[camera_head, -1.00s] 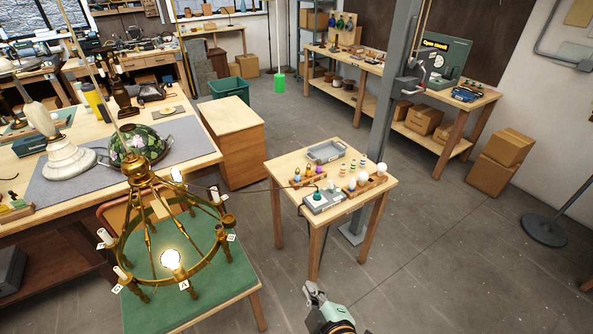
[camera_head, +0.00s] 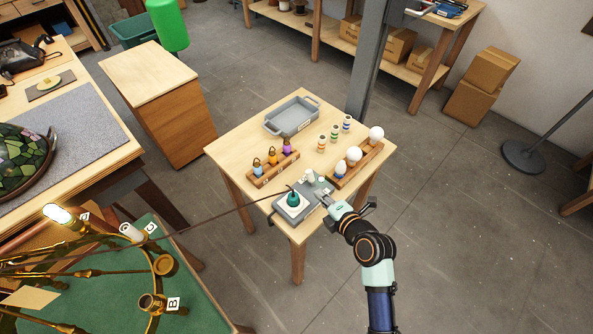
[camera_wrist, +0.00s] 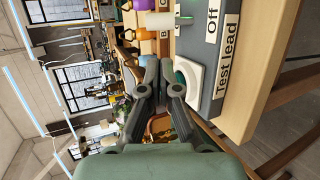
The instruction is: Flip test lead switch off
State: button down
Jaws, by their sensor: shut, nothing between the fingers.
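The grey test lead box (camera_head: 283,220) sits at the front of the small wooden table. It carries a teal part (camera_head: 293,199) on a white plate and a pale upright cylinder, perhaps the switch (camera_head: 310,176). In the wrist view the box (camera_wrist: 218,62) is at the right, with "Off" (camera_wrist: 212,28) and "Test lead" (camera_wrist: 228,68) labels. My gripper (camera_head: 327,201) is at the box's right front side, low over it; contact cannot be told. Its fingers are together and empty in the wrist view (camera_wrist: 157,65). The switch's position is unclear.
A rack of coloured bulbs (camera_head: 273,168) and a rack of white bulbs (camera_head: 355,165) stand close behind the box. A grey tray (camera_head: 291,116) lies at the back. A dark cable (camera_head: 215,217) runs left to the brass chandelier (camera_head: 165,262), near a lit bulb (camera_head: 58,214).

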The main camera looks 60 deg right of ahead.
aim_at(305, 188)
jog(key=b+x, duration=0.1)
jog(key=x, duration=0.8)
jog(key=shift+w+d+f, duration=0.15)
jog(key=shift+w, duration=0.2)
jog(key=shift+f+b, duration=0.2)
jog(key=shift+b, duration=0.35)
jog(key=shift+s+f+b, duration=0.1)
jog(key=shift+b, duration=0.5)
jog(key=shift+s+t+b, duration=0.1)
jog(key=shift+t+b, duration=0.2)
jog(key=shift+b, duration=0.35)
